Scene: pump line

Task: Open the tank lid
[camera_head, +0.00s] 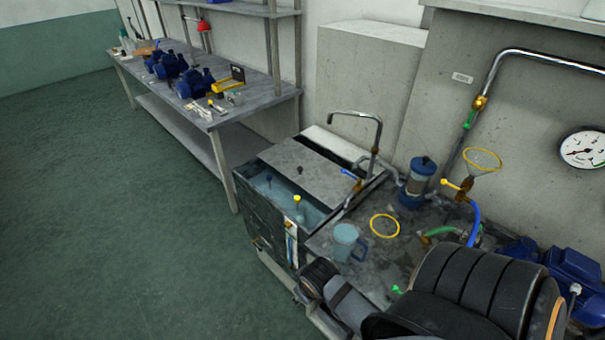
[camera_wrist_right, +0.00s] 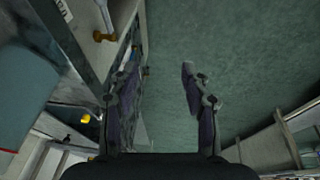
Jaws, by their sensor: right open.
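The tank (camera_head: 262,212) stands in the middle of the head view, with water showing along its left and front sides. Its lid, a flat grey plate (camera_head: 312,181) with a small dark knob (camera_head: 300,169), lies over part of the top. A yellow-topped float (camera_head: 297,199) shows at the open front strip. My right gripper (camera_wrist_right: 158,70) is open in the wrist view, its two fingers apart with only green floor seen between them. In the head view my dark arm covers the lower right and the gripper's fingers cannot be made out. My left gripper is not in view.
A bent metal spout (camera_head: 357,114) rises beside the lid. A blue-tinted jug (camera_head: 345,242), a yellow ring (camera_head: 384,226), a blue filter (camera_head: 415,183) and a funnel (camera_head: 483,161) are on the right. A workbench (camera_head: 228,124) with blue pumps stands behind. The left floor is clear.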

